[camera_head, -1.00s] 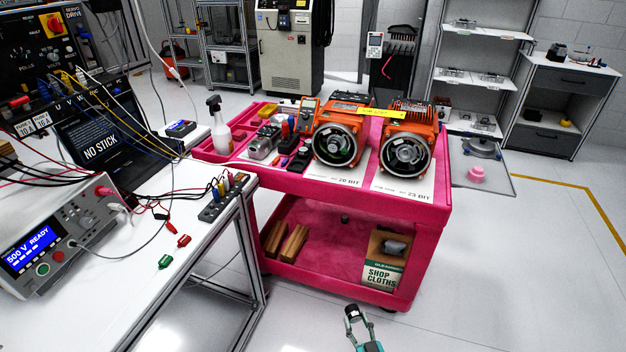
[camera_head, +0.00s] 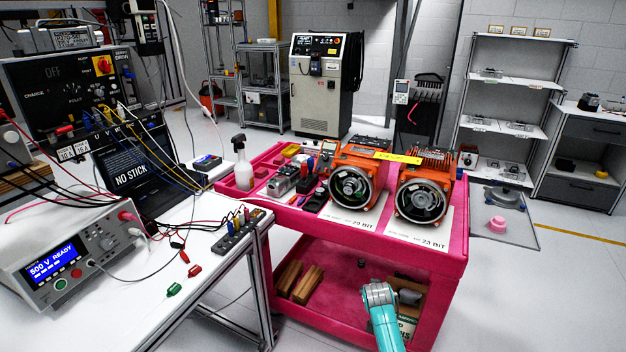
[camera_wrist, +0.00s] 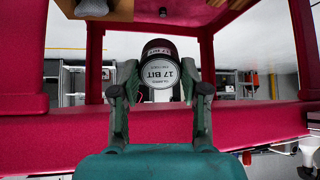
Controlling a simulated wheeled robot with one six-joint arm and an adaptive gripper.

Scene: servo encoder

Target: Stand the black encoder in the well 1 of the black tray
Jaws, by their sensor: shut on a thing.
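The black encoder (camera_wrist: 158,72) is a short dark cylinder. Its pale round end label reads "17 BIT", upside down in the wrist view. My gripper (camera_wrist: 159,88) is shut on it, with one green finger on each side. In the head view my teal and silver arm end is in front of the pink cart's lower shelf; the fingertips and the held encoder are hidden there. I cannot make out the black tray or its well 1 in any view.
The pink cart (camera_head: 440,262) carries two orange motors (camera_head: 355,188) (camera_head: 422,199) on top. Its lower shelf holds wooden blocks (camera_head: 300,282), a small dark piece (camera_head: 361,262) and a partly hidden cloths box. A cluttered bench (camera_head: 215,262) stands left. White shelves (camera_head: 507,85) stand at back right.

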